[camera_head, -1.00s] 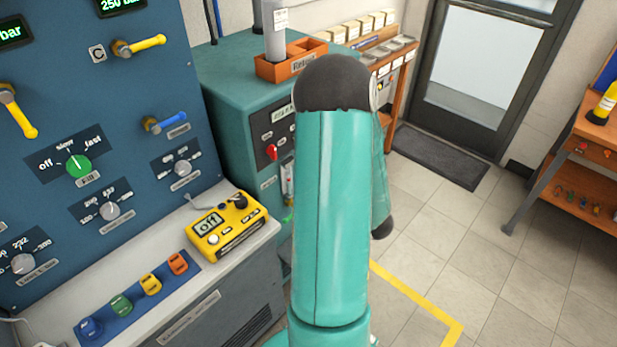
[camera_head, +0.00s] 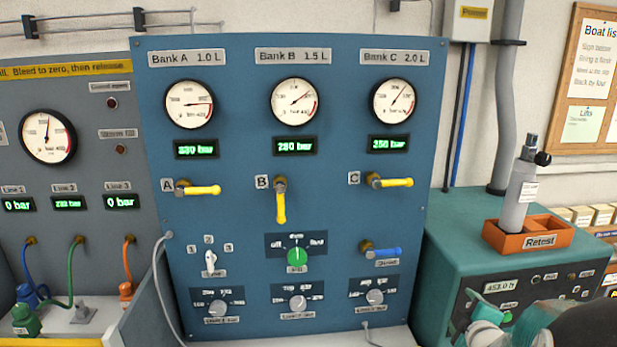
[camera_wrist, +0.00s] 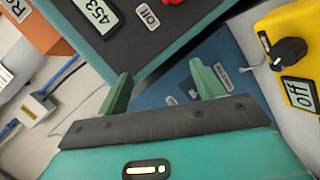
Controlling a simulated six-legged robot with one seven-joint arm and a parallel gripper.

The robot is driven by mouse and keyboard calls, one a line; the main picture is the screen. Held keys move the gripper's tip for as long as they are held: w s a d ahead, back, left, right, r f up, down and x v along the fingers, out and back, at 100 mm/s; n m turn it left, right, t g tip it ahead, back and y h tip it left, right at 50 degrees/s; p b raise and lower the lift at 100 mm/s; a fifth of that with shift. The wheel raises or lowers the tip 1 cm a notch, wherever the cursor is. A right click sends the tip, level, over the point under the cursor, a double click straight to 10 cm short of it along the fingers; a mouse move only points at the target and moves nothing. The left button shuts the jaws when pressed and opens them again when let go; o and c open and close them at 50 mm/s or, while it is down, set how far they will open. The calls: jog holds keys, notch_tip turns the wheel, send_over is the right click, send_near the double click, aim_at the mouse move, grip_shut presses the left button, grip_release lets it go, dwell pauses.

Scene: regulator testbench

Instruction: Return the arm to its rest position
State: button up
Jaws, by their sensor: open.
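My gripper (camera_wrist: 162,84) shows in the wrist view with its two green fingers spread apart and nothing between them. Beyond the fingers are a dark panel with a 453 readout (camera_wrist: 102,14) and a blue surface. In the head view only a dark joint and a teal part of my arm show at the lower right corner, in front of the teal cabinet (camera_head: 450,245).
The blue panel (camera_head: 235,230) with gauges, yellow valve levers and knobs fills the middle of the head view. A grey cylinder (camera_head: 514,200) stands in an orange Retest tray (camera_head: 549,239) on the cabinet. A yellow off-display box (camera_wrist: 290,60) is at the wrist view's right.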

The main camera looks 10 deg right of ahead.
jog(key=a+r+m+g, duration=0.2)
jog(key=a+r+m, duration=0.25)
jog(key=a, duration=0.55)
jog(key=s+a+r+m+g+y, duration=0.1)
jog(key=s+a+m+g+y, duration=0.1)
jog(key=s+a, duration=0.5)
jog(key=s+a+r+m+g+y, duration=0.2)
jog(key=s+a, duration=0.6)
jog(key=a, duration=0.5)
jog(key=shift+a+r+m+g+y, duration=0.15)
jog(key=shift+a+m+g+y, duration=0.2)
jog(key=shift+g+y, duration=0.3)
jog(key=shift+c, duration=0.5)
